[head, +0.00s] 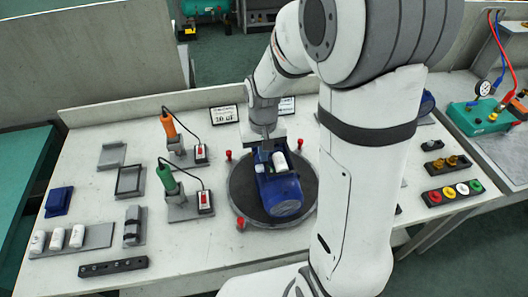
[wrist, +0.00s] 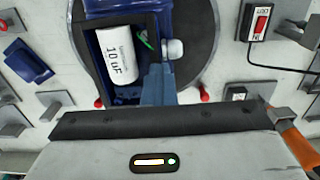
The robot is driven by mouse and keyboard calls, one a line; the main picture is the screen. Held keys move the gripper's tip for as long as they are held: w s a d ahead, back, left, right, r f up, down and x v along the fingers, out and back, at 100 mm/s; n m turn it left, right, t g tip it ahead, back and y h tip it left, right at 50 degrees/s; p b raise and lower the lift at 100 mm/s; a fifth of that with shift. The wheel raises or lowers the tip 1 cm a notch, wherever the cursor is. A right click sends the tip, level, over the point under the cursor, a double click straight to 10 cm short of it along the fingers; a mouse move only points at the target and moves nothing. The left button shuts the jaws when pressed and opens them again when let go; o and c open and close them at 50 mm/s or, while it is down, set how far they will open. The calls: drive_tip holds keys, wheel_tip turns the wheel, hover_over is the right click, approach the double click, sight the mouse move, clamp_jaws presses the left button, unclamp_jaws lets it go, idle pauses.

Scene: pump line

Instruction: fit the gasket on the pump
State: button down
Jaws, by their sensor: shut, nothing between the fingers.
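The blue pump (head: 284,194) lies on the round dark turntable (head: 240,190). Its open terminal box (wrist: 92,62) holds a white 10 µF capacitor (wrist: 119,54) and a bit of green wire. A dark thin frame, which looks like the gasket (head: 130,181), sits on a grey holder left of the turntable. My gripper (wrist: 157,82) is shut and empty, pointing down over the pump at the edge of the open box. In the head view, my gripper (head: 268,144) is at the pump's far end. I cannot tell whether the fingertips touch the box.
Orange (head: 168,126) and green (head: 167,178) hand tools with corded switch boxes stand left of the turntable. A blue cover (head: 58,201), white capacitors (head: 57,238) and a dark bar (head: 113,267) lie further left. Red knobs (head: 240,223) ring the turntable. My arm hides much of the right side.

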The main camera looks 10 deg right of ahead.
drive_tip(key=shift+s+a+f, duration=0.1)
drive_tip(key=shift+s+a, duration=0.05)
drive_tip(key=shift+a, duration=0.3)
idle(1.0)
drive_tip(key=c, duration=2)
unclamp_jaws()
drive_tip(key=shift+c, duration=0.2)
drive_tip(key=shift+r+p, duration=0.7)
drive_tip(key=shift+r, duration=0.45)
drive_tip(key=shift+o, duration=0.4)
drive_tip(key=o, duration=0.5)
drive_tip(key=shift+r, duration=0.1)
